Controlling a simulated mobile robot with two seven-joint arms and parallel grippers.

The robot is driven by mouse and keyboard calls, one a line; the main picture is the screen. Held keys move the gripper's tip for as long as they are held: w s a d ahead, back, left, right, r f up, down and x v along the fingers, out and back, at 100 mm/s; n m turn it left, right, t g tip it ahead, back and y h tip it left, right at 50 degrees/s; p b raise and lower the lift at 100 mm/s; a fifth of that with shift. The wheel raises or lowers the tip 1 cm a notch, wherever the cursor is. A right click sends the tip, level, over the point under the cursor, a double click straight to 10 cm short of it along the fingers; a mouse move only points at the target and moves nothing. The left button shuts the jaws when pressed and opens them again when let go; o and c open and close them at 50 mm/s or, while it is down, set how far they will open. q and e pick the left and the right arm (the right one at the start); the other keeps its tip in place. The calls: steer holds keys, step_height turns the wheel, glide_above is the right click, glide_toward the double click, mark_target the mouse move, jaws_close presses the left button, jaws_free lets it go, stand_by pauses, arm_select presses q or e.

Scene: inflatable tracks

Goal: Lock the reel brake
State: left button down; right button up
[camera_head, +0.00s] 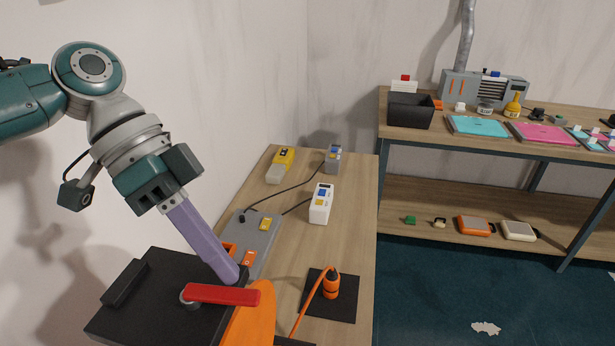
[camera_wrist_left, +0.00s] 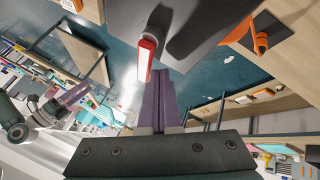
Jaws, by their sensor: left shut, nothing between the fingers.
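The red lever (camera_head: 222,293), which looks like the brake lever, is mounted on a grey pivot on top of a black housing (camera_head: 150,300). An orange disc (camera_head: 250,318), apparently the reel, shows beside the housing. My left gripper (camera_head: 232,275) is shut and empty. Its purple fingers point down just behind the lever; whether they touch it I cannot tell. In the left wrist view, the red lever (camera_wrist_left: 146,62) is just beyond the purple fingertips (camera_wrist_left: 160,76). My right gripper (camera_wrist_left: 76,95) shows small at the left there, its jaws unclear.
A grey panel (camera_head: 262,232) and a white box (camera_head: 321,204) sit on the wooden bench. An orange plug (camera_head: 331,284) with a cable is on a black mat (camera_head: 343,306). A shelved table (camera_head: 490,148) stands at the right. Teal floor (camera_head: 430,290) is open.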

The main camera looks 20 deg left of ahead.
arm_select(q)
steer(key=shift+a, duration=0.1)
steer(key=shift+a+r, duration=0.15)
steer(key=b+v, duration=0.3)
steer(key=v, duration=0.6)
steer(key=shift+r, duration=0.25)
steer(key=shift+s, duration=0.1)
